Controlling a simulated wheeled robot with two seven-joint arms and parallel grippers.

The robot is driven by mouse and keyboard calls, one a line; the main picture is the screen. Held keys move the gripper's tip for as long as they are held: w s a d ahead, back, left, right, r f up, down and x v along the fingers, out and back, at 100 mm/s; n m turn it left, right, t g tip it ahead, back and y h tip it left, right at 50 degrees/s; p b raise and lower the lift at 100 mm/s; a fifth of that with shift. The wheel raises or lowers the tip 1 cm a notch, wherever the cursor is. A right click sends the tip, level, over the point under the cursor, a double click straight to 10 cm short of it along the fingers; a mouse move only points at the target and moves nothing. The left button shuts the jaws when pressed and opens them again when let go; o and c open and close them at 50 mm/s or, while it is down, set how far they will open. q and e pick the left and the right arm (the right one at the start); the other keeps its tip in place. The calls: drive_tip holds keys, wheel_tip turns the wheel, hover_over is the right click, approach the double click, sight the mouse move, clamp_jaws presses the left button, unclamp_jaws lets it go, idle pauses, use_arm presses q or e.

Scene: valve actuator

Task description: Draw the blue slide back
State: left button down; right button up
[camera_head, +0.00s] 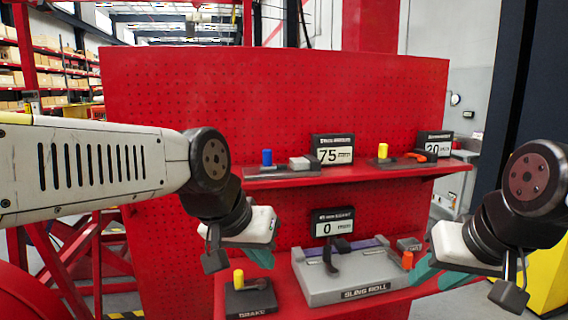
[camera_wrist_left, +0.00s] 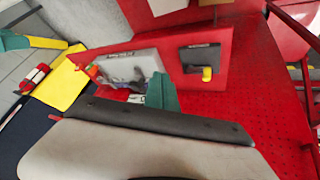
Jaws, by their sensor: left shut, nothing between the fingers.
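A blue upright knob (camera_head: 267,157) stands on a slim grey slide unit (camera_head: 283,171) on the upper red shelf, beside a black display reading 75 (camera_head: 333,151). A light grey block (camera_head: 300,163) sits at the unit's right end. My left gripper (camera_head: 262,258) is shut and empty, below the upper shelf and apart from the blue knob. Its teal finger also shows in the left wrist view (camera_wrist_left: 162,92), where I cannot make out the blue knob. My right gripper (camera_head: 428,274) is at the right near the lower shelf's unit; its finger gap is unclear.
The lower shelf holds a grey Sling Roll unit (camera_head: 352,282) with a black lever and an orange knob (camera_head: 407,260), and a black box with a yellow knob (camera_head: 239,277). A yellow knob (camera_head: 383,151) and orange handle (camera_head: 417,157) are at the upper shelf's right. A red pegboard (camera_head: 200,90) stands behind.

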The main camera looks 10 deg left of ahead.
use_arm(q)
drive_tip(key=c, duration=1.8)
unclamp_jaws()
drive_tip(key=shift+c, duration=0.2)
drive_tip(key=o, duration=0.6)
drive_tip(key=w+r, duration=0.2)
drive_tip(key=r, duration=0.1)
drive_tip(key=shift+w+a, duration=0.25)
drive_tip(key=shift+a, duration=0.1)
drive_tip(key=shift+o, duration=0.2)
wheel_tip(320, 180, up, 17)
drive_tip(key=m+g, duration=0.2)
drive_tip(key=m, duration=0.1)
hover_over(267, 150)
drive_tip(key=s+a, duration=0.1)
drive_tip(key=s, duration=0.1)
drive_tip(key=shift+y, duration=0.4)
drive_tip(key=x, duration=0.7)
drive_tip(key=shift+w+f, duration=0.2)
drive_tip(key=shift+f, duration=0.1)
clamp_jaws()
drive_tip(key=shift+r, duration=0.1)
